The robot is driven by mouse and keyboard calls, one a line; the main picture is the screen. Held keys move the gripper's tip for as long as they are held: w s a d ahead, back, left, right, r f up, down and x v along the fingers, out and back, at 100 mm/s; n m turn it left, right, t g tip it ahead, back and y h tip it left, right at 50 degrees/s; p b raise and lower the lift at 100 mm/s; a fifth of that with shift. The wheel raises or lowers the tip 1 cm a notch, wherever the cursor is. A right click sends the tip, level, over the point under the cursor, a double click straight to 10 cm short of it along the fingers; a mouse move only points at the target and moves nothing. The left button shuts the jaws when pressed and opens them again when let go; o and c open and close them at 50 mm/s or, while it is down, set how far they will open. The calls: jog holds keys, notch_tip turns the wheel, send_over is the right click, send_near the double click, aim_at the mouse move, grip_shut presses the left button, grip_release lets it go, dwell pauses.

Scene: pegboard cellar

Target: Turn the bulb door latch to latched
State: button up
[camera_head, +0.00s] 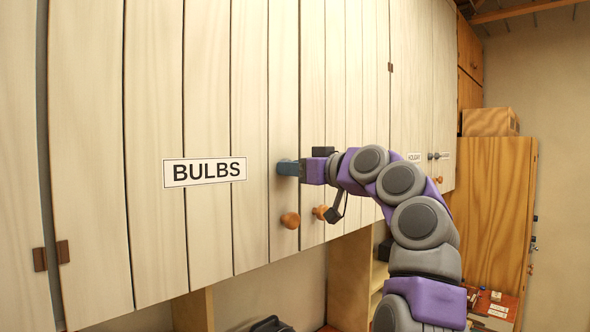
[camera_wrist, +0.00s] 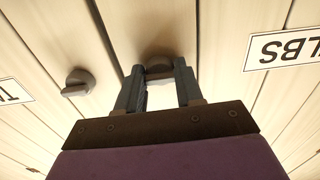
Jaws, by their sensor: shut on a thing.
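The bulb door (camera_head: 225,110) is a pale plank cabinet door with a BULBS label (camera_head: 205,171); the label also shows upside down at the right of the wrist view (camera_wrist: 290,49). My gripper (camera_head: 289,168) is at the door's right edge, above its round wooden knob (camera_head: 290,220). In the wrist view my gripper (camera_wrist: 159,80) has its two fingers on either side of the dark bulb door latch (camera_wrist: 159,64) and is shut on it. The fingers partly hide the latch, so I cannot tell how it is turned. In the head view the latch is hidden.
A second grey latch (camera_wrist: 77,82) sits on the neighbouring door in the wrist view, near another label (camera_wrist: 12,92). A second wooden knob (camera_head: 320,212) is close below my arm. A wooden cabinet (camera_head: 490,200) stands at the right.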

jog(key=shift+r, duration=0.1)
jog(key=o, duration=1)
jog(key=shift+w, duration=0.2)
jog(key=shift+s, duration=0.1)
jog(key=b+v, duration=0.3)
jog(key=v, duration=1.4)
jog(key=shift+d, duration=0.1)
